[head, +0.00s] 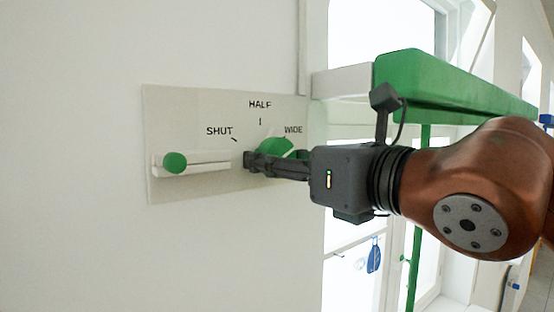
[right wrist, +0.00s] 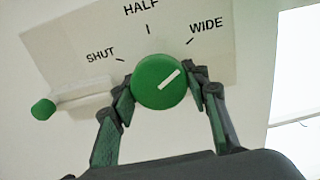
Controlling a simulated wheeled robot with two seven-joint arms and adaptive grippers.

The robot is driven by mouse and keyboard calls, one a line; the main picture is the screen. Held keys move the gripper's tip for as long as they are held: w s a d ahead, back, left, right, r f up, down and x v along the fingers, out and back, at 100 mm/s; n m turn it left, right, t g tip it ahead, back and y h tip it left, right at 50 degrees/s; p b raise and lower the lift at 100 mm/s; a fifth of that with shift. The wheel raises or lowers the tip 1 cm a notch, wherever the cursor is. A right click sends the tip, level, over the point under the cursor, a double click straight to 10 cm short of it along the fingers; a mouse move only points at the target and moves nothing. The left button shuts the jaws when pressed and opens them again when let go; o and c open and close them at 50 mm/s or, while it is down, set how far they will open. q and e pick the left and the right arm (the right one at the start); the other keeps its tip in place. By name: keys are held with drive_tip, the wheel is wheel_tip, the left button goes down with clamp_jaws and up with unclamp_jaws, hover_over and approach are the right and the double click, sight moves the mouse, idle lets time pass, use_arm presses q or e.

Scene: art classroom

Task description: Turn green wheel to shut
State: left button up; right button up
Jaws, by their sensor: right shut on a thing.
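The green wheel (head: 277,147) is mounted on a pale panel (head: 180,115) on the wall. In the right wrist view the wheel (right wrist: 150,92) is a round green disc with a white line pointing up and right, roughly toward the WIDE mark. The panel also carries the marks SHUT at left and HALF at top. My right gripper (head: 266,163) is shut on the wheel, with one finger on each side of its rim, as the right wrist view (right wrist: 164,80) shows. In the head view the gripper hides part of the wheel. My left gripper is not in view.
A white slider bar (head: 207,163) with a green knob (head: 175,162) sits at the panel's lower left, beside the wheel. A long green beam (head: 440,85) juts out at upper right, above my right arm. Windows stand behind it. The wall at left is bare.

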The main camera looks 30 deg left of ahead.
drive_tip(key=shift+c, duration=0.8)
drive_tip(key=n, duration=0.4)
drive_tip(key=shift+n, duration=0.4)
drive_tip(key=n, duration=0.2)
drive_tip(key=shift+r+n+p, duration=0.1)
drive_tip(key=shift+n+p, duration=0.2)
drive_tip(key=n+p, duration=0.1)
drive_tip(key=n, duration=0.2)
drive_tip(key=shift+w+n, duration=0.1)
drive_tip(key=shift+n, duration=0.3)
drive_tip(key=n+p, duration=0.2)
drive_tip(key=n, duration=0.4)
drive_tip(key=shift+r+p, duration=0.15)
drive_tip(key=shift+p, duration=0.15)
drive_tip(key=n+p, duration=0.2)
drive_tip(key=n, duration=0.2)
drive_tip(key=shift+n+p, duration=0.4)
drive_tip(key=shift+n, duration=0.9)
